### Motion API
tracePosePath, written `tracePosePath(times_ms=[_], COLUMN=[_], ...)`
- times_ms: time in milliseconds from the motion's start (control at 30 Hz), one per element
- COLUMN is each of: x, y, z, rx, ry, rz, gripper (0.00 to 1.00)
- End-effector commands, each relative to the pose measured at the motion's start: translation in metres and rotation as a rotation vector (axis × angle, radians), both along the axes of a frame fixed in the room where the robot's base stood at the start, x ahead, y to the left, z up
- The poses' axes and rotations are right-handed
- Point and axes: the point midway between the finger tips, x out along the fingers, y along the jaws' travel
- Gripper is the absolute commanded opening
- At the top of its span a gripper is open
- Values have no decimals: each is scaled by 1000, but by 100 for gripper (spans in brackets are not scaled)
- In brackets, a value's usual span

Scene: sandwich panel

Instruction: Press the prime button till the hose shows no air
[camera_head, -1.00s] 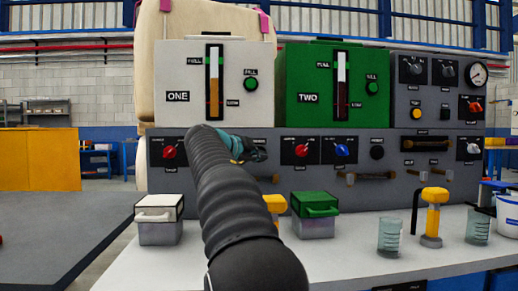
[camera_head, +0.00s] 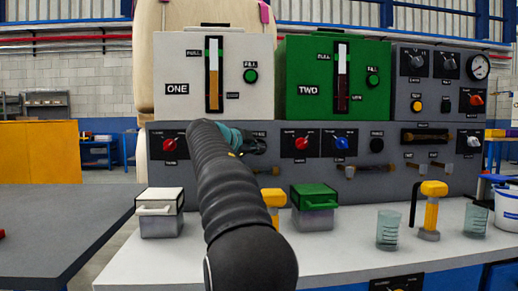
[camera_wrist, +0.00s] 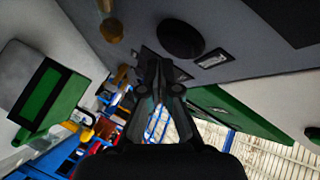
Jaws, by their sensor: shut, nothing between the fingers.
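My gripper (camera_head: 262,146) is shut and empty, in front of the grey panel (camera_head: 215,165) below tank ONE (camera_head: 180,70). In the wrist view its fingers (camera_wrist: 150,62) point at the panel. A round black button (camera_wrist: 181,38) is beside the fingertips, with a small label plate (camera_wrist: 213,58). I cannot read that label or tell whether the fingers touch the panel. A similar black button (camera_head: 377,144) shows below green tank TWO (camera_head: 300,85). The hose below tank ONE is mostly hidden by my arm.
A white-lidded box (camera_head: 160,222), a green-lidded box (camera_head: 315,218), a yellow hand pump (camera_head: 430,215) and clear beakers (camera_head: 389,232) stand on the white bench (camera_head: 340,255). Red knobs (camera_head: 301,143) and a blue knob (camera_head: 341,143) stick out of the panel.

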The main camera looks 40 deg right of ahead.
Motion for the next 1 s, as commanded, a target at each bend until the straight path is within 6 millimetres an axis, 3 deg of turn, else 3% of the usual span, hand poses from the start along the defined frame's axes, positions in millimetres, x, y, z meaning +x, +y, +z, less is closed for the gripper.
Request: tracePosePath(times_ms=[1000], x=[6], y=[-4], z=[0], rx=[-1], ry=[0], rz=[-1], gripper=[0])
